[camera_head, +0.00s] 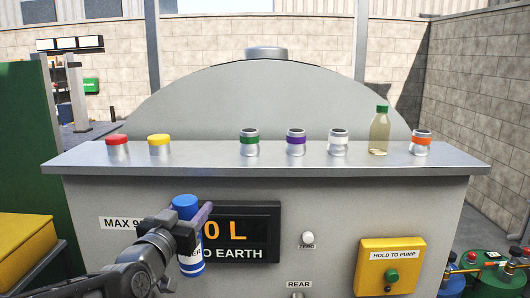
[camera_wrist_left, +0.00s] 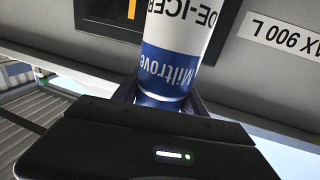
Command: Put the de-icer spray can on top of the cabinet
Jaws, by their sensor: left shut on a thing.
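The de-icer spray can (camera_head: 187,258) is blue and white and stands roughly upright in my left gripper (camera_head: 188,232). The gripper is shut on it, in front of the cabinet's face and below its top. In the left wrist view the can (camera_wrist_left: 178,50) shows part of its "DE-ICER" label, between the fingers. The grey cabinet (camera_head: 330,222) has a flat top ledge (camera_head: 200,153) with a free stretch between the yellow-capped and green-banded containers. My right gripper is not in view.
On the ledge stand a red-capped container (camera_head: 117,146), a yellow-capped one (camera_head: 159,145), several colour-banded jars (camera_head: 296,144) and a green-capped bottle (camera_head: 380,132). A display (camera_head: 250,240) and a yellow pump box (camera_head: 390,262) sit on the cabinet's front.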

